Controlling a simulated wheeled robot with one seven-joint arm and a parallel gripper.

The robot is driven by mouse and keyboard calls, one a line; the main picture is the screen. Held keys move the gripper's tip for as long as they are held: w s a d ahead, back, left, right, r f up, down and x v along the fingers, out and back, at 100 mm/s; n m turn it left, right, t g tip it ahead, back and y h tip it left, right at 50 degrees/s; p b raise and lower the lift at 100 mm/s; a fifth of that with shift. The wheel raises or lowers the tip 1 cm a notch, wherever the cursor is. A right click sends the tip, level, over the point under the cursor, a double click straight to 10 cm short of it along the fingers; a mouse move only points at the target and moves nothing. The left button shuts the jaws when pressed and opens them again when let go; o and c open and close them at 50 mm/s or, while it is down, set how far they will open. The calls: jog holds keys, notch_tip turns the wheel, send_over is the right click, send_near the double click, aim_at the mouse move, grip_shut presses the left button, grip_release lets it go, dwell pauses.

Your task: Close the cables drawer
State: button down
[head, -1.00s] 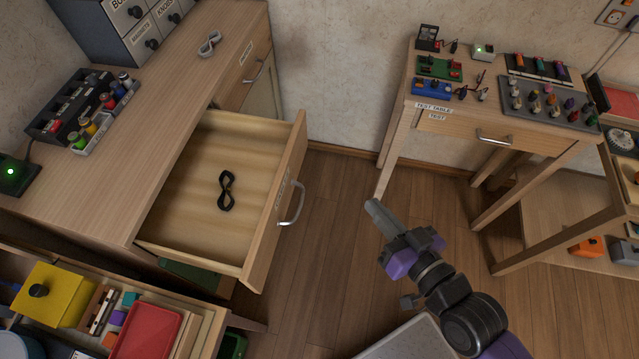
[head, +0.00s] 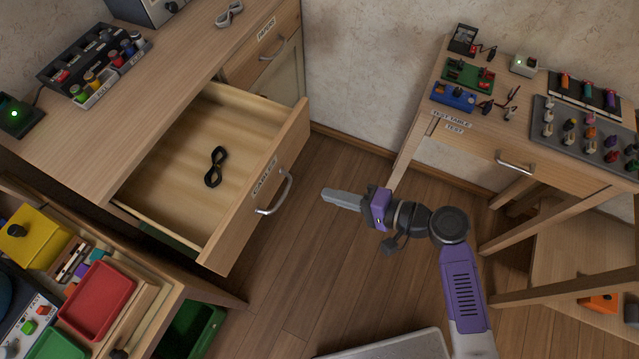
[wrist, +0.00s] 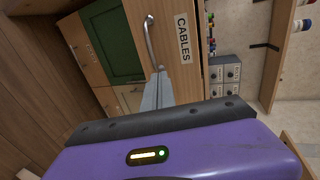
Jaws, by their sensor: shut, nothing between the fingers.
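The cables drawer (head: 243,215) is pulled well out of the wooden desk at the left of the head view. A coiled black cable (head: 215,167) lies on its floor. Its front carries a label and a curved metal handle (head: 276,194). In the wrist view the drawer front (wrist: 187,75) shows the word CABLES, with the handle (wrist: 150,38) beside the label. My gripper (head: 326,196) is shut and empty, to the right of the handle with a gap between them in the head view. In the wrist view the fingers (wrist: 157,90) point toward the drawer front.
A test table (head: 540,150) with several parts stands at the right. Wooden floor (head: 330,255) lies clear between desk and table.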

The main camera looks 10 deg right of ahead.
aim_at(274, 178)
jog(key=x, duration=0.4)
jog(key=p+x, duration=0.1)
jog(key=x, duration=0.3)
jog(key=r+x, duration=0.1)
jog(key=x, duration=0.3)
jog(key=shift+w+a+f, duration=0.15)
jog(key=shift+w+a, duration=0.15)
jog(key=shift+a, duration=0.15)
jog(key=w+a+b, duration=0.4)
jog(key=w+a, duration=0.1)
jog(key=a, duration=0.1)
jog(key=w+a+b, duration=0.4)
jog(key=w+a, duration=0.1)
jog(key=a, duration=0.2)
jog(key=w+a+b, duration=0.4)
jog(key=w+a, duration=0.2)
jog(key=a, duration=0.1)
jog(key=shift+a+f, duration=0.15)
jog(key=shift+a, duration=0.05)
jog(key=shift+w+a, duration=0.25)
jog(key=shift+a, duration=0.1)
jog(key=shift+a+r, duration=0.1)
jog(key=shift+r, duration=0.2)
jog(key=shift+a+r, duration=0.1)
